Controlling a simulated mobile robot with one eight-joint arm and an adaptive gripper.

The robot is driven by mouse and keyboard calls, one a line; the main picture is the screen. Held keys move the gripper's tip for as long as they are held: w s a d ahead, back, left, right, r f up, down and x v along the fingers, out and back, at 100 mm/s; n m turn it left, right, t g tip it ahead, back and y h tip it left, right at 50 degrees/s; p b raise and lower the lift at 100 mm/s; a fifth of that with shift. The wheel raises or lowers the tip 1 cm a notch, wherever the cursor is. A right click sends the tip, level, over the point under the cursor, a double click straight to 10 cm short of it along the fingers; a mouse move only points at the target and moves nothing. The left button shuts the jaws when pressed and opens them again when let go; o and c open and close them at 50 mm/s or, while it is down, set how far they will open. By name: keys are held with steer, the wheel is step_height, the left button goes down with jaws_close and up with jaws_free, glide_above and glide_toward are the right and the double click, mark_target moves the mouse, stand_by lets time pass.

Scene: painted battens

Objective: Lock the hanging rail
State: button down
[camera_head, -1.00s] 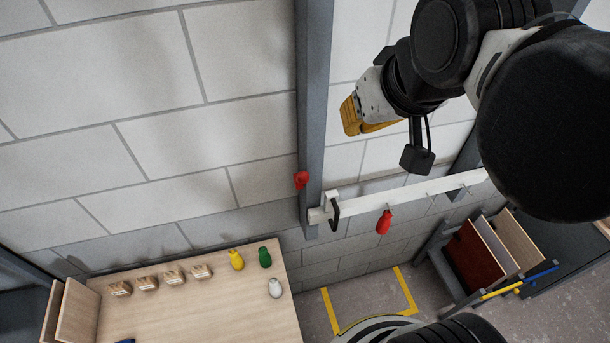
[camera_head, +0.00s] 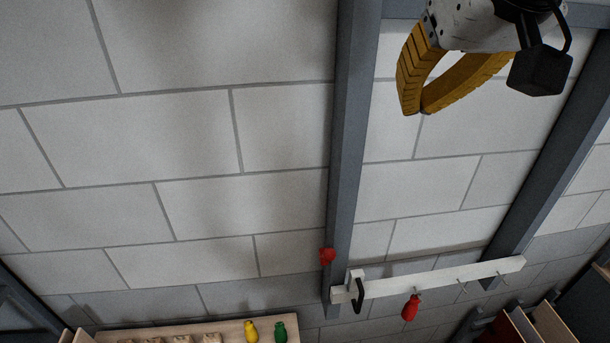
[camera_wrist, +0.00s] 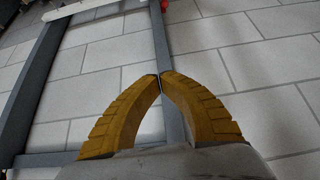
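The white hanging rail (camera_head: 440,281) runs across two grey posts in the head view. A black handle (camera_head: 359,294) sits at its left end. A red knob-like piece (camera_head: 327,255) is on the left post (camera_head: 352,130), just above the rail's end. A red bottle-shaped item (camera_head: 410,307) hangs from the rail. My gripper (camera_head: 420,112) has yellow fingers, is well above the rail and holds nothing. Its fingertips meet in the wrist view (camera_wrist: 161,76). There the rail (camera_wrist: 85,7) shows at the top left, and a small red piece (camera_wrist: 164,5) shows at the top.
A wooden table (camera_head: 290,322) at the bottom carries a yellow (camera_head: 251,331) and a green (camera_head: 280,332) bottle-shaped item and several small wooden blocks. A red panel stands at the lower right. The block wall left of the post is clear.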

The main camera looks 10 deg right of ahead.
steer(key=n+y, duration=0.2)
steer(key=n, duration=0.3)
glide_above(326, 256)
steer(key=s+d, duration=0.1)
steer(key=d, duration=0.1)
step_height(326, 256, down, 37)
steer(key=x, duration=0.9)
steer(key=shift+s+f+g, duration=0.2)
steer(key=shift+f+g, duration=0.1)
steer(key=shift+f, duration=0.05)
steer(key=shift+s, duration=0.1)
